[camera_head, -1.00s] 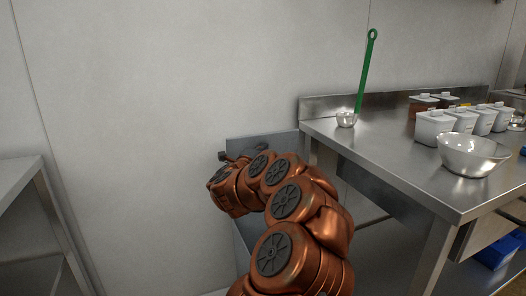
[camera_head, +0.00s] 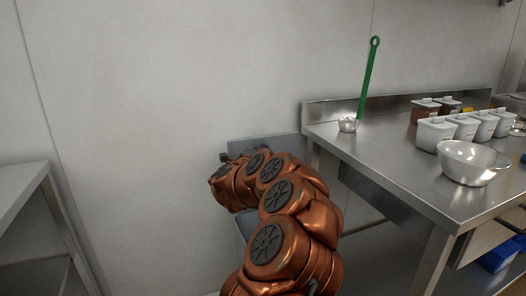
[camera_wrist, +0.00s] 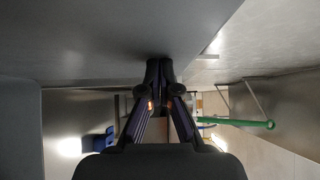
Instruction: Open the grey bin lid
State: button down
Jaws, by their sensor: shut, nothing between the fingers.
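The grey bin (camera_head: 240,237) stands on the floor between the wall and the steel table, mostly hidden behind my arm. A flat grey panel (camera_head: 270,145), which looks like its lid, shows behind my arm against the wall; its angle is hard to tell. My gripper (camera_head: 224,157) is at the panel's left end, mostly hidden by my wrist. In the wrist view my gripper (camera_wrist: 159,68) is shut and empty, its fingertips close to a large grey surface (camera_wrist: 85,45). I cannot tell whether they touch it.
The steel table (camera_head: 375,160) on the right holds a green-handled ladle (camera_head: 368,75), a metal bowl (camera_head: 472,165) and several white containers (camera_head: 435,133). A grey shelf unit (camera_head: 25,190) stands at the left. The wall (camera_head: 140,110) between is bare.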

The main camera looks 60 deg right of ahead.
jog(key=shift+s+a+b, duration=0.35)
jog(key=shift+s, duration=0.2)
jog(key=s+a, duration=0.4)
jog(key=a, duration=0.7)
jog(key=shift+a+p, duration=0.2)
jog(key=shift+p, duration=0.15)
jog(key=shift+s, duration=0.1)
